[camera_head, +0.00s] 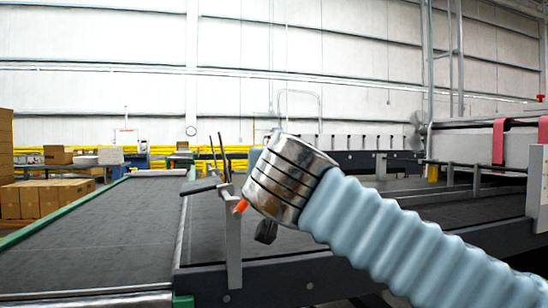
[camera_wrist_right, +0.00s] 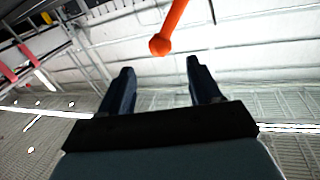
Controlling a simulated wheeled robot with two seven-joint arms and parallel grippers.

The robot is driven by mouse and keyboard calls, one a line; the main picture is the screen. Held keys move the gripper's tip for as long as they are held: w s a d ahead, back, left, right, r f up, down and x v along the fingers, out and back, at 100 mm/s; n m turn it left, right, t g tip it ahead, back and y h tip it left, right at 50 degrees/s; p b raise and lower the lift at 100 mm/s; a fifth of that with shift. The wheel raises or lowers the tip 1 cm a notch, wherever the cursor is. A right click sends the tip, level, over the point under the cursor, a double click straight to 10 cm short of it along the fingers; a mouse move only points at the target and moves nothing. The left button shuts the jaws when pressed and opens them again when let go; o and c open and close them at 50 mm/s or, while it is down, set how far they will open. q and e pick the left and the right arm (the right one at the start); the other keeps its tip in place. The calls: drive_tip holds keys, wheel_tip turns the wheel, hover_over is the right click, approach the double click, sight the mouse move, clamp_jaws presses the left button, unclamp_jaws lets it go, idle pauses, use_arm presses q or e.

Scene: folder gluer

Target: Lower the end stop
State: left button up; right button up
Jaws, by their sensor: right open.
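An orange rod with a rounded end (camera_wrist_right: 172,30) shows in the right wrist view, just beyond and between my fingertips, apart from both. My right gripper (camera_wrist_right: 160,68) is open, with its two dark fingers spread and nothing between them. In the head view, the orange end (camera_head: 241,205) shows beside a light grey upright bracket (camera_head: 233,245) at the conveyor's edge. Thin dark upright rods (camera_head: 221,157) stand above it; I cannot tell which part is the end stop. My left gripper is not in view.
A dark belt conveyor (camera_head: 100,235) with green edging runs along the left. Another dark bed (camera_head: 420,210) runs behind my right arm. A machine with red straps (camera_head: 499,140) stands at the right. Cardboard boxes (camera_head: 48,198) are stacked at far left.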

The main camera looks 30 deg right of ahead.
drive_tip(key=p+x, duration=0.2)
drive_tip(key=x, duration=0.8)
drive_tip(key=shift+w+p, duration=0.25)
drive_tip(key=shift+p, duration=0.05)
drive_tip(key=shift+w+d+f, duration=0.1)
drive_tip(key=shift+w+d, duration=0.15)
drive_tip(key=shift+w, duration=0.15)
clamp_jaws()
